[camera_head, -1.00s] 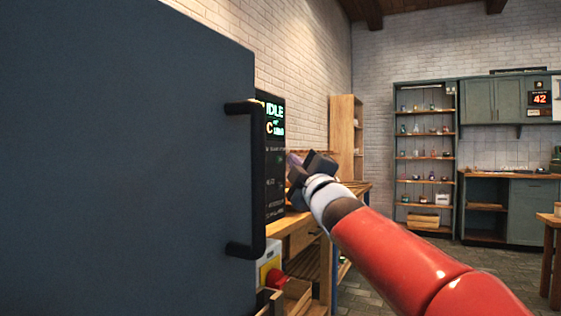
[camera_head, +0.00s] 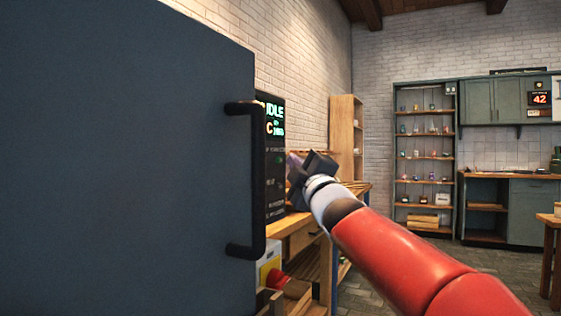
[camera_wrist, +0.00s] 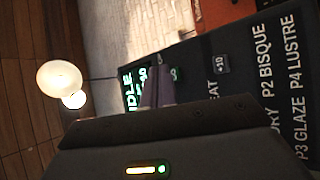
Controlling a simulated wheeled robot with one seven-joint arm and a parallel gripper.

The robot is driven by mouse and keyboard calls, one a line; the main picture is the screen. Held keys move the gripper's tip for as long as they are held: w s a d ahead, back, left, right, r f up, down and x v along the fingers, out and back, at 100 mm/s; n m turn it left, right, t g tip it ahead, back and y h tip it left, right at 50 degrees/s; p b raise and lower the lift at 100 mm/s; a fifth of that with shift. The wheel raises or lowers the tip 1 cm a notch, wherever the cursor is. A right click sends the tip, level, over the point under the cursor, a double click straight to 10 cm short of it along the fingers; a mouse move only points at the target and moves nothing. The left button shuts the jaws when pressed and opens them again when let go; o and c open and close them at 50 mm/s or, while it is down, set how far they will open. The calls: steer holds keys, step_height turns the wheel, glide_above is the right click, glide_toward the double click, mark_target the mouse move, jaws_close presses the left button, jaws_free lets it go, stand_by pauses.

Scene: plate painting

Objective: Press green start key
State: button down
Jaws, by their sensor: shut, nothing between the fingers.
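A black control panel (camera_head: 273,195) is partly hidden behind the large blue-grey door in the head view. It shows green "IDLE" text at its top, and its white lettering is too small to read there. In the wrist view the panel (camera_wrist: 235,75) lies sideways, with labels such as "P2 BISQUE" and "P4 LUSTRE". A small green-lit mark (camera_wrist: 176,74) shows beside the fingers; I cannot tell whether it is the start key. My gripper (camera_head: 292,160) is shut and empty, with its fingers (camera_wrist: 158,92) in front of the panel. Contact cannot be told.
The blue-grey door (camera_head: 120,160) with its black handle (camera_head: 258,180) fills the left of the head view. A wooden bench (camera_head: 305,232) stands below the panel. Shelves (camera_head: 426,155) and cabinets line the far wall. The floor at centre right is clear.

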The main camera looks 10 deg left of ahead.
steer(key=shift+a, duration=0.1)
stand_by(0.6)
steer(key=shift+w+a, duration=0.1)
steer(key=shift+a, duration=0.2)
steer(key=shift+w+a+b, duration=0.15)
steer(key=shift+a+b, duration=0.2)
steer(key=shift+b, duration=0.05)
stand_by(0.5)
steer(key=shift+d, duration=0.1)
steer(key=shift+s+d, duration=0.3)
steer(key=shift+d, duration=0.35)
steer(key=shift+d, duration=0.1)
steer(key=shift+s+d+p, duration=0.25)
steer(key=shift+s+d, duration=0.05)
steer(key=shift+d, duration=0.45)
steer(key=shift+s+d+p, duration=0.2)
steer(key=shift+s+d, duration=0.05)
steer(key=shift+d, duration=0.5)
steer(key=shift+s+d+p, duration=0.25)
steer(key=shift+s+d, duration=0.05)
steer(key=shift+d, duration=0.45)
steer(key=shift+f, duration=0.1)
